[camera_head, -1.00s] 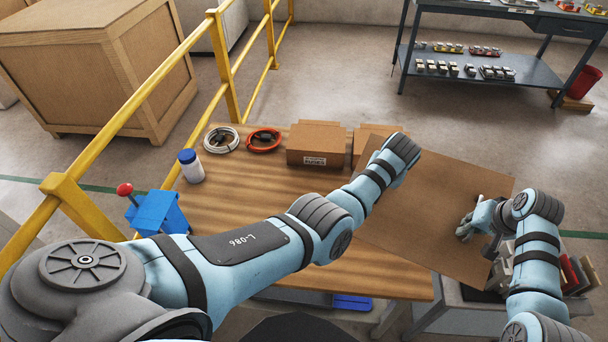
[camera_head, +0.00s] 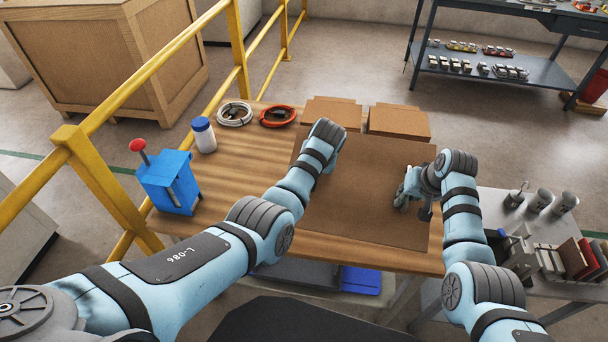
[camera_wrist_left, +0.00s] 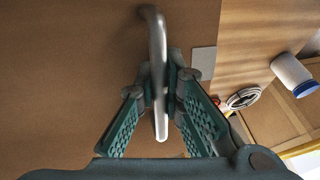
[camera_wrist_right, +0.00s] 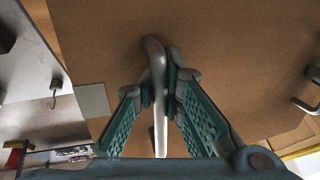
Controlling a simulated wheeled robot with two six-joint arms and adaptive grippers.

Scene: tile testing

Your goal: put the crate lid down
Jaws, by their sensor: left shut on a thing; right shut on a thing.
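The crate lid is a flat brown board (camera_head: 360,215) over the right part of the wooden table (camera_head: 235,180), roughly square to it. I cannot tell whether it touches the table. My right gripper (camera_head: 404,194) is shut on a silver bar handle near the lid's right side; this handle (camera_wrist_right: 157,95) shows between the fingers in the right wrist view. My left gripper (camera_wrist_left: 160,80) is shut on the other silver handle (camera_wrist_left: 157,50) in the left wrist view. In the head view my left arm mostly hides that gripper.
Two cardboard boxes (camera_head: 398,122) stand just behind the lid. A white bottle (camera_head: 203,136), white and orange cable coils (camera_head: 277,116) and a blue device (camera_head: 168,183) are at the left. A side table (camera_head: 560,225) with cups and tiles stands right. A yellow railing (camera_head: 105,190) runs along the left.

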